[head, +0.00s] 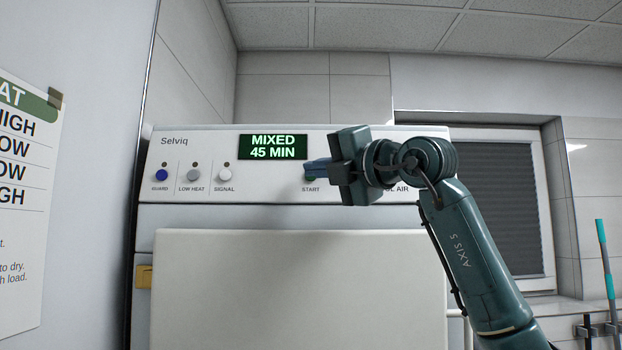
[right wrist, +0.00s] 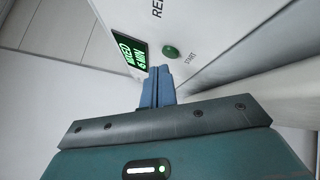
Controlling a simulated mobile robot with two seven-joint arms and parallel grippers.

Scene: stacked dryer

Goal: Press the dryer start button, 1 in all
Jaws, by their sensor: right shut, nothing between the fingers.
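The dryer's control panel (head: 200,155) faces me in the head view, with a lit display (head: 273,147) reading "MIXED 45 MIN". The green start button (right wrist: 171,52) shows clear in the right wrist view, unlit and beside the label "START". In the head view my right gripper (head: 308,169) covers most of the button, just above the "START" label. The right gripper's blue fingers (right wrist: 158,84) are shut and empty, pointing at the panel. In the wrist view the fingertips are near the button but look apart from it. My left gripper is not in view.
Blue, grey and white buttons labelled GUARD (head: 161,175), LOW HEAT (head: 193,175) and SIGNAL (head: 225,175) sit on the panel's left. My right arm hides the panel's right part. A pale door (head: 290,285) lies below. A wall stands at the left.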

